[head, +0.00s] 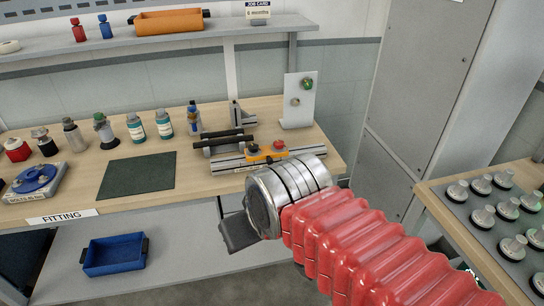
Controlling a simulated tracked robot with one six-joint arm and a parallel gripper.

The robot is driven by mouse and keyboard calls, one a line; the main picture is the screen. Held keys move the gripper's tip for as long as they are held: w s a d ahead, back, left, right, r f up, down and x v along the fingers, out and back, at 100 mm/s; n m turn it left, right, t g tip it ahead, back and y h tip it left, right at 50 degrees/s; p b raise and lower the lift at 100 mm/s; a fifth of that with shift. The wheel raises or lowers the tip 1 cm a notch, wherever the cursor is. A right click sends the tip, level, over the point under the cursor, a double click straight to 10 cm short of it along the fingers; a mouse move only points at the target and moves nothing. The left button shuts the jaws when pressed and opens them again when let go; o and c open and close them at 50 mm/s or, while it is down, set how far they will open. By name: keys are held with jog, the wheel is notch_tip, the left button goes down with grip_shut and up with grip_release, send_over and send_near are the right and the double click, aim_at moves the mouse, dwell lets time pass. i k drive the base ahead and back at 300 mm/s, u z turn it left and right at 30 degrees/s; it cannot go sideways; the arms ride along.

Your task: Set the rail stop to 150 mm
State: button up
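A silver rail (314,152) lies along the front right of the workbench. The marks on the rail are too small to read, so I cannot tell the stop's position in millimetres. My gripper (237,233) is a dark grey part below and left of my silver wrist, in front of the bench's front edge. It is apart from the stop. Its fingers are mostly hidden by the wrist, and I see nothing held in it.
Bottles and fittings (104,129) stand on the wooden bench (90,185) behind a dark green mat (138,175). Black bars (222,142) lie behind the rail. A white panel (298,108) stands at the back right. A tray of silver discs (500,205) is at right.

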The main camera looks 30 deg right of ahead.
aim_at(267, 152)
jog(key=z, duration=0.05)
jog(key=i, duration=0.95)
jog(key=u, duration=0.1)
